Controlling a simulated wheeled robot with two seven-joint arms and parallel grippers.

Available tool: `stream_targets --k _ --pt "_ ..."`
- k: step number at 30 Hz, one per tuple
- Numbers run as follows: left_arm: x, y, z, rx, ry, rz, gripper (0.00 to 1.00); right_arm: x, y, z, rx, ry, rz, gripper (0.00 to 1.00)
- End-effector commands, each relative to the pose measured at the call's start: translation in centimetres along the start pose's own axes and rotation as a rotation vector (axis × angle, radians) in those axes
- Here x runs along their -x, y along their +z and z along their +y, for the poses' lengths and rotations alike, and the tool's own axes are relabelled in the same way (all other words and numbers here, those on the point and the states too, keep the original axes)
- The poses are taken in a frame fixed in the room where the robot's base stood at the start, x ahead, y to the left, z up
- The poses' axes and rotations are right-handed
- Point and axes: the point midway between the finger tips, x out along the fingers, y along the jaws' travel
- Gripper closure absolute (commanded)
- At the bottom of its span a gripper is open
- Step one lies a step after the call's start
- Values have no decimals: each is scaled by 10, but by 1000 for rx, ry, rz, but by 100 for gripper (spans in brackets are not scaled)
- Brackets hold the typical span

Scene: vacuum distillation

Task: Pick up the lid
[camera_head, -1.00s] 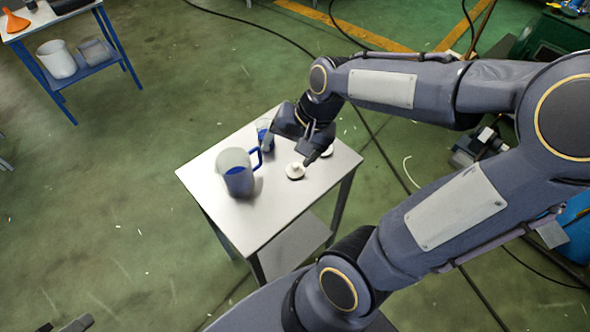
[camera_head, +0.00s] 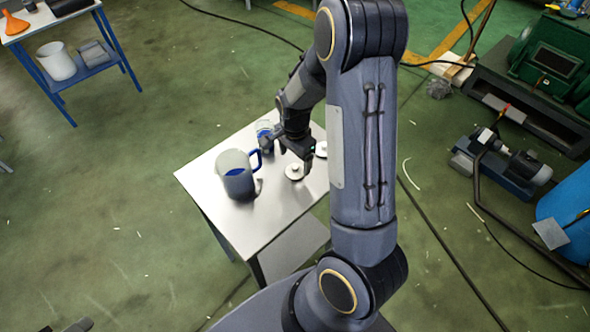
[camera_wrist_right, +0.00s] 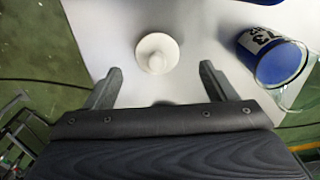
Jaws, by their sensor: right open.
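My right gripper (camera_head: 287,154) is just above the table by the first lid, pointing down. In the right wrist view, a white knobbed lid (camera_wrist_right: 157,54) lies ahead, between the lines of the two spread fingers (camera_wrist_right: 159,70). The fingers are open, empty and apart from it. At the head view's bottom left edge, a cut-off dark shape may be my left gripper; its jaws cannot be made out.
In the wrist view a blue-filled vessel (camera_wrist_right: 272,60) is close to the right finger. The table's front left is bare.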

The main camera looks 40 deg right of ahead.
Motion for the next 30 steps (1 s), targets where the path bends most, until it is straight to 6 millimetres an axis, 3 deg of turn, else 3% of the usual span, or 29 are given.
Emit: stream_targets --k 6,15,26,30 --pt "5 -3 2 0 0 0 64 -31 2 4 0 4 -1 22" --pt "5 -2 2 0 0 0 64 -37 3 3 1 0 0 22" --pt "5 -3 2 0 0 0 64 -36 3 3 1 0 0 68" --pt "5 -3 2 0 0 0 64 -36 3 3 1 0 0 70"
